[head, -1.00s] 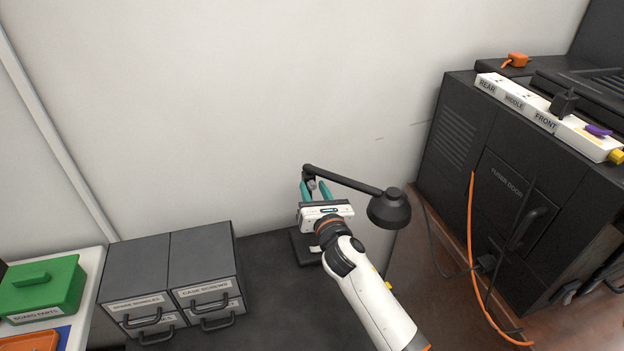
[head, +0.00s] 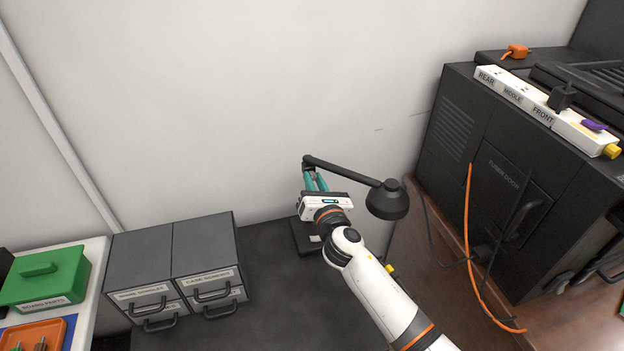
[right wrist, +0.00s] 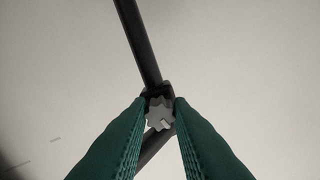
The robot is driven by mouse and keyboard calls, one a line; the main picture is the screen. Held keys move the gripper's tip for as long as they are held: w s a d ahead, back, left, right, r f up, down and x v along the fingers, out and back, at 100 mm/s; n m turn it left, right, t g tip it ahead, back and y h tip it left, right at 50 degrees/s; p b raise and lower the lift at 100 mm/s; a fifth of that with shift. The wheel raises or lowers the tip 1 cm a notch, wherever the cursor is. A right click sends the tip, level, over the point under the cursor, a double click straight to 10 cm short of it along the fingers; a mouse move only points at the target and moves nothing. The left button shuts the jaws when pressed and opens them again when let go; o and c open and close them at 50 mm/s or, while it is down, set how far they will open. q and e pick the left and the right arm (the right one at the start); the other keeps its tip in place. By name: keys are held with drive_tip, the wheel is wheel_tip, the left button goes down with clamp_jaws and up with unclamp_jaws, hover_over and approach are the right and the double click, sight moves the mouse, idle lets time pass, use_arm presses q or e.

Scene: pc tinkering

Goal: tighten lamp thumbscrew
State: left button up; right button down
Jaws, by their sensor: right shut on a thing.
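The black desk lamp (head: 388,200) stands against the wall, its arm running from the elbow joint down right to a round shade. Its grey lobed thumbscrew (right wrist: 159,112) sits at the arm joint in the right wrist view. My right gripper (head: 312,176) is at that joint in the head view, and its green fingers (right wrist: 159,114) are shut on the thumbscrew from both sides. The thumbscrew is hidden by the gripper in the head view. My left gripper is not in view.
Grey drawer units (head: 172,258) stand left of the lamp base. A green lidded box (head: 45,277) and an orange tray (head: 35,335) are at far left.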

drive_tip(key=m, duration=0.2)
drive_tip(key=shift+f+m, duration=0.2)
drive_tip(key=shift+m, duration=0.2)
drive_tip(key=c, duration=1.4)
unclamp_jaws()
drive_tip(key=shift+r, duration=0.15)
drive_tip(key=shift+c, duration=0.2)
drive_tip(key=shift+s+d, duration=0.1)
drive_tip(key=shift+s, duration=0.25)
drive_tip(key=p+v, duration=0.2)
drive_tip(key=v, duration=0.3)
drive_tip(key=shift+s+d, duration=0.15)
